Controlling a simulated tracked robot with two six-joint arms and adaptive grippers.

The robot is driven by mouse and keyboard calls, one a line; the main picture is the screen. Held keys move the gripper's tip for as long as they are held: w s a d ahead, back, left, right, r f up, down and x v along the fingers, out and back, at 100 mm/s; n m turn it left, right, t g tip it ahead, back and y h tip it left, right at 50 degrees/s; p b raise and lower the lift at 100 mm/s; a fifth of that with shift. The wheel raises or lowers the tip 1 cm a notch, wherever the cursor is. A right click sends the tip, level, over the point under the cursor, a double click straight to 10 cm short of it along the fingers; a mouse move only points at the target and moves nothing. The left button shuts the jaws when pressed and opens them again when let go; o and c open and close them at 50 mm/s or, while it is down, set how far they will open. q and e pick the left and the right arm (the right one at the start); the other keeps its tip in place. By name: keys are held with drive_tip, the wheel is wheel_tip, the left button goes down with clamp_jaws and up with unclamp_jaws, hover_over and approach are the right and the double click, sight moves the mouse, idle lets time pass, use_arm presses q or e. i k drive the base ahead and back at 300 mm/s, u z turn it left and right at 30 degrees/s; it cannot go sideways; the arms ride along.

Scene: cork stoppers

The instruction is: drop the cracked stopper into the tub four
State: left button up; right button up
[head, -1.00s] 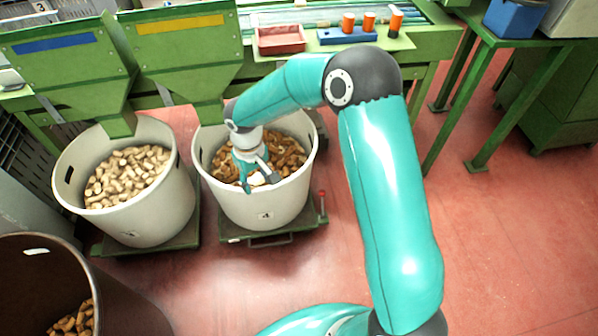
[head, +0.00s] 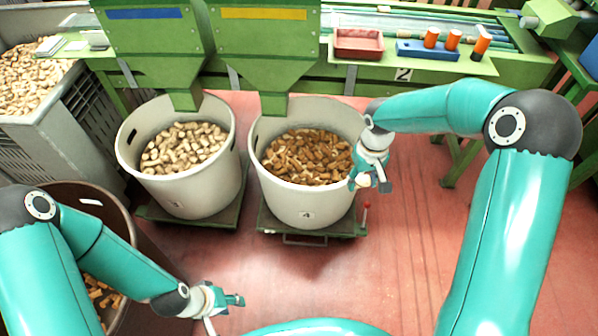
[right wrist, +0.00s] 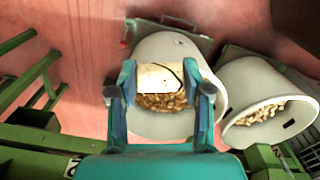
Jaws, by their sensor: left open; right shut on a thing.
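The cracked stopper (right wrist: 158,77) is pale with a dark line across it in the right wrist view. My right gripper (right wrist: 160,88) is shut on it. In the head view the stopper (head: 363,181) shows small at the tip of my right gripper (head: 369,184), in front of the right rim of tub four. Tub four (head: 290,203) is a white tub marked 4, part filled with brown stoppers. It also shows behind the held stopper in the right wrist view (right wrist: 160,125). My left gripper (head: 236,301) is open and empty, low in front of the tubs.
A second white tub (head: 195,195) with paler stoppers stands left of tub four. A brown barrel (head: 65,195) with some stoppers is at the lower left. Green hoppers (head: 262,50) overhang the tubs' backs. A grey crate (head: 45,135) stands far left. Red floor is clear on the right.

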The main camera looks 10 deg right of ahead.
sight(313, 184)
drive_tip(key=z, duration=0.5)
drive_tip(key=i, duration=1)
drive_tip(key=u, duration=0.45)
